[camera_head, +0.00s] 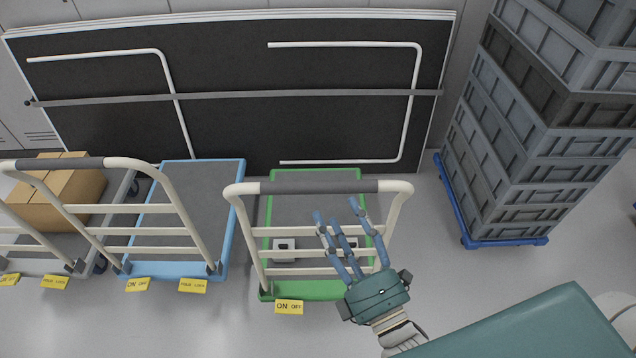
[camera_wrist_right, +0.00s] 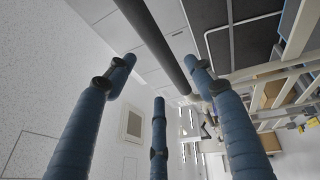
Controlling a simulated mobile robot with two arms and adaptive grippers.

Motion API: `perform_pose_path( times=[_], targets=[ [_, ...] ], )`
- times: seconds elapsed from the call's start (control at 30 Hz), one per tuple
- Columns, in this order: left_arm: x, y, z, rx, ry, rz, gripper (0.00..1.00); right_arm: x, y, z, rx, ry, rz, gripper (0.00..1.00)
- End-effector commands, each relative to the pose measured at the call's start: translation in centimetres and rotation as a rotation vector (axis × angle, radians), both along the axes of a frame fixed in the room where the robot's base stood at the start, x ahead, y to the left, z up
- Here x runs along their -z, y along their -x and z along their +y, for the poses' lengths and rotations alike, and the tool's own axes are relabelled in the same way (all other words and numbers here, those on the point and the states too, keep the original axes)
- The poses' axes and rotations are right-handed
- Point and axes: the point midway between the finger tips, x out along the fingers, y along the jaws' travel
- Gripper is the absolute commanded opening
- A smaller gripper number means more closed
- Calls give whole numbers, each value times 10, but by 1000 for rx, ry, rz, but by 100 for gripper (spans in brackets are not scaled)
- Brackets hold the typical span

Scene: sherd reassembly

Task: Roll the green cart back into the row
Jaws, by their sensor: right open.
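The green cart (camera_head: 330,291) stands on the floor to the right of the blue cart (camera_head: 235,205), with a gap between them. Its cream handle frame is upright and has a dark grey grip (camera_head: 310,187) along the top. My right gripper (camera_head: 338,214) is open, its blue fingers spread over the right part of the handle frame, below the grip in the head view. In the right wrist view, a dark bar (camera_wrist_right: 158,48), seemingly the grip, crosses between the open fingers. I cannot tell whether any finger touches it. My left gripper is not in view.
Left of the blue cart stands a grey cart carrying cardboard boxes (camera_head: 72,205). A dark panel with white tubes (camera_head: 240,125) stands behind the carts. Stacked grey crates (camera_head: 540,130) on a blue dolly (camera_head: 480,243) stand at the right. Floor between green cart and dolly is clear.

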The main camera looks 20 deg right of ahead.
Motion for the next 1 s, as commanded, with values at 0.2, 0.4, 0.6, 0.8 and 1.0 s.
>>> perform_pose_path(
  times=[0.2,0.4,0.6,0.8,1.0],
  targets=[
    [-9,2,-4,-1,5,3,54,-12,-44,5,0,-3,-5,54],
    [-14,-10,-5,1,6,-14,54,-15,-72,9,1,-2,-1,54],
    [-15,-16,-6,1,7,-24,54,-15,-83,10,0,-2,1,54],
    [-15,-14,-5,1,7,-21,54,-15,-84,10,0,-2,2,54],
    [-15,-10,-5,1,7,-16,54,-15,-83,10,0,-3,2,24]
  ],
)
